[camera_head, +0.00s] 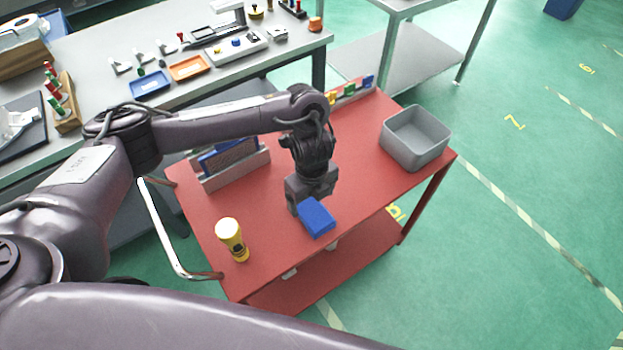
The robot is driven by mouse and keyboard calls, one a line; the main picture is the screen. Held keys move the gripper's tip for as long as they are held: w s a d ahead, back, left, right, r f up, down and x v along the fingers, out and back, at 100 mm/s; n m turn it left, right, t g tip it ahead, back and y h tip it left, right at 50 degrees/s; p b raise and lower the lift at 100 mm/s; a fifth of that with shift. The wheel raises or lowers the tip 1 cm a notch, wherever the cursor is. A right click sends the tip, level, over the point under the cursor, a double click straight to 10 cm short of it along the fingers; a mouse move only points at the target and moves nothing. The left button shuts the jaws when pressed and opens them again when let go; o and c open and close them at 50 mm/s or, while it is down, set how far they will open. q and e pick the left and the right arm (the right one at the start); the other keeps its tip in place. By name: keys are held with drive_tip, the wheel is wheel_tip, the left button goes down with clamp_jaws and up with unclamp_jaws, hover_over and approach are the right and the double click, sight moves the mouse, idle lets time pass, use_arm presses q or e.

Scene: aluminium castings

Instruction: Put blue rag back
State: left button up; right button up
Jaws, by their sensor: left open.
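The blue rag (317,218), a folded flat block, lies near the front edge of the red cart top (275,240). My left gripper (309,202) points down just behind and over the rag's far edge. It is open; its fingertips are partly hidden, and I cannot tell whether they touch the rag. My right gripper is not in view.
A grey bin (416,155) stands at the cart's right end. A grey rack (235,178) with blue-edged boards stands at the back left. Small coloured items (350,92) line the back edge.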

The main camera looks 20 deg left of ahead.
sight(311, 211)
use_arm(q)
wheel_tip(311, 211, up, 8)
drive_tip(key=p, duration=0.1)
drive_tip(key=shift+f, duration=0.2)
drive_tip(key=shift+s, duration=0.15)
idle(0.3)
